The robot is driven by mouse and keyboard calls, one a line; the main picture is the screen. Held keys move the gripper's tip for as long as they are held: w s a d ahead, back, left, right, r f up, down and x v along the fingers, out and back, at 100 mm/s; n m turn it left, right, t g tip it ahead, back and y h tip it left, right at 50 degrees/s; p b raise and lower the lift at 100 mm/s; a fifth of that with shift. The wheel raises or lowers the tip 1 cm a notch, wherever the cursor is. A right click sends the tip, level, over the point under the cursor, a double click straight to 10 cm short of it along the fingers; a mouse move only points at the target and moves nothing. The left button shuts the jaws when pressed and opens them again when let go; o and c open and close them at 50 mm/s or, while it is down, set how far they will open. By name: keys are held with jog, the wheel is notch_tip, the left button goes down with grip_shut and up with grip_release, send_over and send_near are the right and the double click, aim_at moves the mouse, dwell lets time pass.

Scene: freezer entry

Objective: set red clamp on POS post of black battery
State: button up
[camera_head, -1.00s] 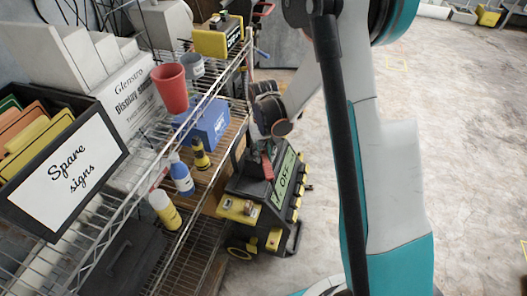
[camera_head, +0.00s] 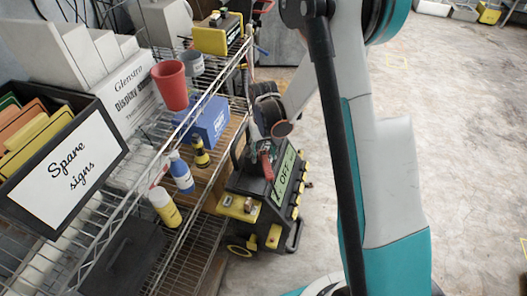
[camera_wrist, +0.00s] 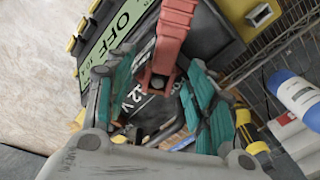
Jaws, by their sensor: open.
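The red clamp (camera_wrist: 172,36) reaches down from the top of the wrist view, and its near end lies between my fingers. In the head view the red clamp (camera_head: 266,166) shows on top of a black box with an OFF panel (camera_head: 284,178). My gripper (camera_wrist: 160,78) is open, with a teal finger on each side of the clamp's near end. I cannot tell whether they touch it. A dark surface marked "12 V" (camera_wrist: 133,98) lies below. I cannot tell whether it is the black battery, and no POS post can be made out. In the head view my fingers are mostly hidden.
A wire shelf (camera_head: 190,222) stands close left of the black box. It bears a blue bottle (camera_head: 181,174), a yellow bottle (camera_head: 164,207), a blue box (camera_head: 209,123) and a red cup (camera_head: 170,85). A yellow block (camera_head: 239,207) sits at the box's near side. The floor at right is clear.

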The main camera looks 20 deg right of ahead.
notch_tip(320, 180, up, 12)
dwell(0.6)
dwell(0.4)
jog(key=s+r+t, duration=0.3)
jog(key=s+r, duration=0.7)
jog(key=r, duration=0.3)
jog(key=s+r+n+t, duration=0.1)
jog(key=s+t, duration=0.3)
jog(key=s, duration=0.8)
jog(key=shift+s+a+r, duration=0.2)
jog(key=shift+s+r, duration=0.2)
jog(key=shift+r, duration=0.35)
